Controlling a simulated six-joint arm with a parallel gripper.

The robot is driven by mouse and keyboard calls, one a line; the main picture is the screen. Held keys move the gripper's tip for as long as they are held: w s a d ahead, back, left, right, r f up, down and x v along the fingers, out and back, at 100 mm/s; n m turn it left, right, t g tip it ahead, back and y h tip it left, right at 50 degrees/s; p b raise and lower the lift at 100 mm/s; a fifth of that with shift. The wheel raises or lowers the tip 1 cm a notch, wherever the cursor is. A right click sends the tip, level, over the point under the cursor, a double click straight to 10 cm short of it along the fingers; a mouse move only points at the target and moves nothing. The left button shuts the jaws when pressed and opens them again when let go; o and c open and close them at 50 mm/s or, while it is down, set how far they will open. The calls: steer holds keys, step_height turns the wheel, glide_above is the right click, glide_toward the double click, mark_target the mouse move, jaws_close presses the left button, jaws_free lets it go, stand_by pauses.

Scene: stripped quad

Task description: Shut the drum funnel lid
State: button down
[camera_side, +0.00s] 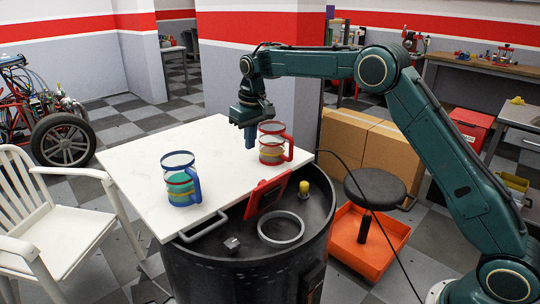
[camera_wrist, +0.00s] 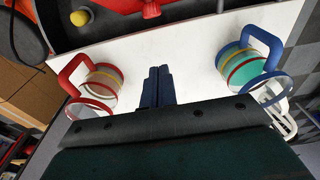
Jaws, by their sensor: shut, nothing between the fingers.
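The black drum (camera_side: 190,268) stands at the front, its dark funnel top partly beside and below the white tabletop's edge.
On the white tabletop (camera_side: 140,150) stand a red-handled mug (camera_side: 272,158) close to my gripper and a blue-handled mug (camera_side: 180,188). A grey ring (camera_side: 281,240), a metal block (camera_side: 232,243) and a yellow-topped knob (camera_side: 304,187) sit on the drum top. A stool (camera_side: 375,185) stands right.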

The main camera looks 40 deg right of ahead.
mark_target(264, 191)
steer(key=f, duration=0.7)
steer(key=shift+w+f, duration=0.4)
steer(key=shift+s, duration=0.25)
steer(key=shift+s+f, duration=0.3)
steer(key=shift+s, duration=0.5)
steer(key=shift+s+f, duration=0.25)
steer(key=shift+s, duration=0.55)
